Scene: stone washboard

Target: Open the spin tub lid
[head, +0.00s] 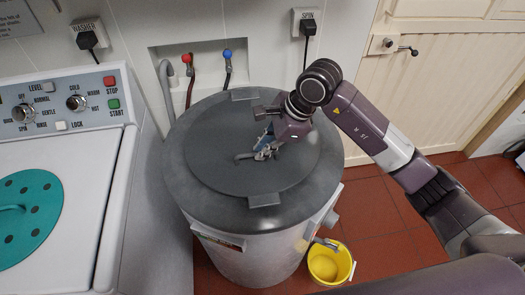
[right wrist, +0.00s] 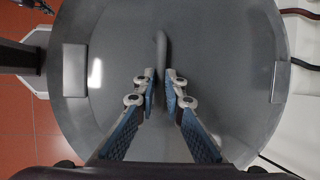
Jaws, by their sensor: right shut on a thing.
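The spin tub (head: 250,255) is a round light-grey drum standing on the floor in the middle of the head view. Its dark grey round lid (head: 215,165) lies flat on top, with a tab at the front and one at the back. A bar handle (head: 244,156) sits at the lid's centre; it also shows in the right wrist view (right wrist: 161,50). My right gripper (head: 262,154) is over the lid's middle, with its fingers (right wrist: 163,76) closed around the handle's near end.
A white washer (head: 62,200) with a teal disc (head: 28,215) stands left of the tub. A yellow bucket (head: 330,264) is on the red tiled floor at the tub's lower right. Hoses and taps (head: 187,60) are in the wall recess behind. Open floor lies to the right.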

